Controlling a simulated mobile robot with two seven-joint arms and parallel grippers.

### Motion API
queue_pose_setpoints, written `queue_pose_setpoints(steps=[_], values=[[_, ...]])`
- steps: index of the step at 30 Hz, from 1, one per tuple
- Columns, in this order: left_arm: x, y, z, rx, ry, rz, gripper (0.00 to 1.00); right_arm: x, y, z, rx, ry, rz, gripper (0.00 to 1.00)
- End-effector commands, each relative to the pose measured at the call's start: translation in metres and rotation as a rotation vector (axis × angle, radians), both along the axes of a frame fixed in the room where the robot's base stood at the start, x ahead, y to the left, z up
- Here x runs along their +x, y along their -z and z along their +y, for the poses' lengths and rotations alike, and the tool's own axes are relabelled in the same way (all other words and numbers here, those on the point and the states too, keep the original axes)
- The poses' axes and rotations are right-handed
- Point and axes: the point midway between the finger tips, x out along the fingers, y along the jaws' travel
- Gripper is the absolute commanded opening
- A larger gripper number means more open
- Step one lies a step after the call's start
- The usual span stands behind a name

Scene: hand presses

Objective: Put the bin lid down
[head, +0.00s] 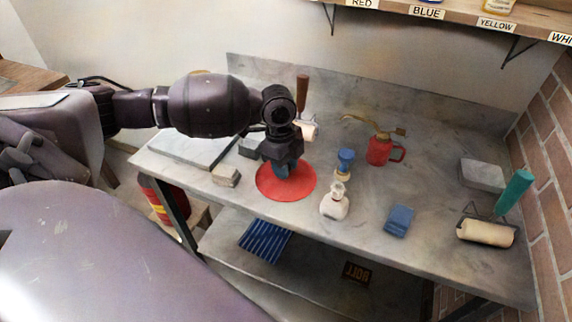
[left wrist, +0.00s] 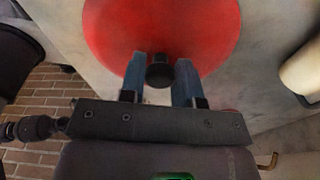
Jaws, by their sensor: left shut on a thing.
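The bin lid (head: 298,188) is a flat red disc over the grey worktop, left of the middle of the table in the head view. I cannot tell whether the lid touches the worktop. My right gripper is not in view.
Beside the lid stand a white bottle (head: 335,203), a blue-topped stamp (head: 345,164) and a grey block (head: 226,175). A red oil can (head: 381,149), a blue block (head: 398,221) and a paint roller (head: 486,232) are farther right. The worktop (head: 435,200) has bare room between them.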

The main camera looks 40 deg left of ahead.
Motion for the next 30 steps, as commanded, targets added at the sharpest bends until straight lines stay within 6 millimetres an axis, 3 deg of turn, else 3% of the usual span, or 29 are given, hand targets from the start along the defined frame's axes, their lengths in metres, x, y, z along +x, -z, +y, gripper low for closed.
queue_pose_setpoints(steps=[7,8,13,23,30], values=[[0.000,0.001,0.000,0.000,0.000,-0.001,0.04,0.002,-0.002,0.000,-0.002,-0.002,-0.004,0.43],[0.000,0.001,0.000,0.000,0.000,-0.001,0.32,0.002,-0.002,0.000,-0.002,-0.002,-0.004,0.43],[0.000,0.001,0.000,0.000,0.000,-0.001,0.56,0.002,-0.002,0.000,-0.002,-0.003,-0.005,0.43],[0.000,-0.002,0.000,0.000,0.000,-0.001,0.56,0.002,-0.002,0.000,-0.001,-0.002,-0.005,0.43],[0.001,-0.037,0.005,0.001,-0.002,-0.006,0.56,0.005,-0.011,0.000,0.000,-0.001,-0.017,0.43]])
